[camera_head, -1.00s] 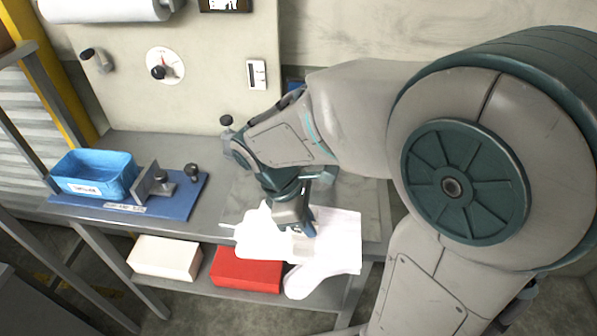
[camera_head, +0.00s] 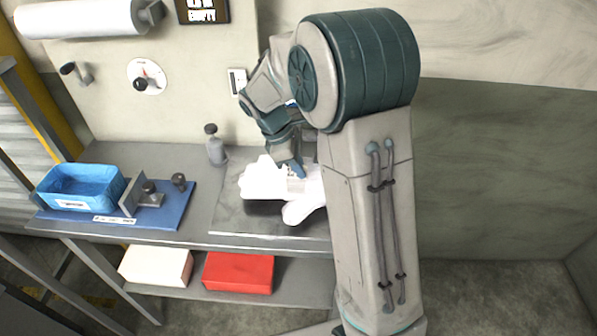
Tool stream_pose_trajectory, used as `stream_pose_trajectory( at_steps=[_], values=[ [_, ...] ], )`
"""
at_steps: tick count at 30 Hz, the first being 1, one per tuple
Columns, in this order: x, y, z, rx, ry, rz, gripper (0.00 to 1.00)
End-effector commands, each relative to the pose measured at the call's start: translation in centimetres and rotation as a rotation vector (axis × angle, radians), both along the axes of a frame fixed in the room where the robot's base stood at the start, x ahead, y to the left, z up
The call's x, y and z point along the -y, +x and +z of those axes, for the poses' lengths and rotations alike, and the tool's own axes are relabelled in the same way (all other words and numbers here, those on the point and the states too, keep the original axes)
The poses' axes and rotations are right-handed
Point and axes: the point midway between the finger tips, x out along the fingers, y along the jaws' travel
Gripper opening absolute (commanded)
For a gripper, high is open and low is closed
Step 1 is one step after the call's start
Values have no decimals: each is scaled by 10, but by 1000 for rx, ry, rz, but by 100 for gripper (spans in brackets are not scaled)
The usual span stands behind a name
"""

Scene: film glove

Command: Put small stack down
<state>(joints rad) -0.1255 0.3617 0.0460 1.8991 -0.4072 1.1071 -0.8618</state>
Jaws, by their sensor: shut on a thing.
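A small stack of white film gloves (camera_head: 262,178) hangs in my gripper (camera_head: 292,172) over the grey plate (camera_head: 228,218) on the bench, toward its back. The gripper points down and is shut on the stack. One white glove part (camera_head: 303,208) droops at the front right. A dark shadow lies under the stack's left side; I cannot tell whether its lower parts touch the plate. My arm hides the right side of the plate and part of the stack.
A blue bin (camera_head: 80,188) and a metal bracket (camera_head: 140,198) stand on a blue board (camera_head: 170,217) at the bench's left. A grey bottle (camera_head: 214,146) stands behind the plate. White (camera_head: 155,265) and red (camera_head: 238,272) boxes sit on the lower shelf.

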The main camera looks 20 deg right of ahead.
Motion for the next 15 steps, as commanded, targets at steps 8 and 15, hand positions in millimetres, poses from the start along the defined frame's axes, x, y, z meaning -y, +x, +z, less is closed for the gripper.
stream_pose_trajectory(
  at_steps=[8, 15],
  values=[
    [3, 7, -28, -4, -1, -1, 0],
    [3, 8, -35, 0, 0, -1, 0]
  ],
)
